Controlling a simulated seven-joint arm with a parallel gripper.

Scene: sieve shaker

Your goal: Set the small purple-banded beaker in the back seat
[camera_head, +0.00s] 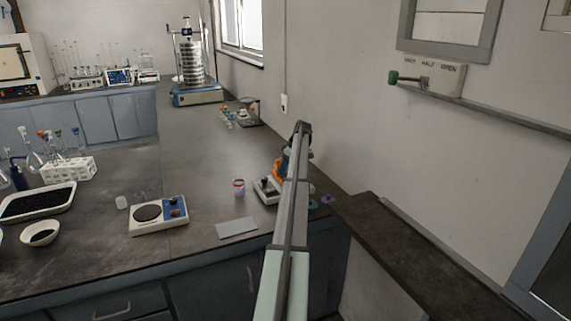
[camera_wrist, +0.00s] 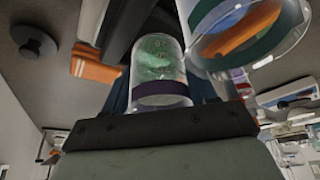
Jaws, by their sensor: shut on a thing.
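The small purple-banded beaker (camera_wrist: 158,72) is clear, with green inside and a purple band at the end nearest my palm. It lies between the dark fingers of my gripper (camera_wrist: 160,90), which is shut on it. In the head view my arm hides most of the gripper and the beaker. A white device with a dark top (camera_head: 266,190) stands under the arm, partly covered. A larger clear vessel with a teal and blue band (camera_wrist: 235,32) is close beside the held beaker in the wrist view. I cannot make out the back seat.
A small cup with purple contents (camera_head: 239,187) stands left of the device. A grey mat (camera_head: 237,228) lies in front, and a balance (camera_head: 158,215) stands further left. The sieve shaker (camera_head: 196,95) is at the back. The bench middle is clear; a wall bounds the right.

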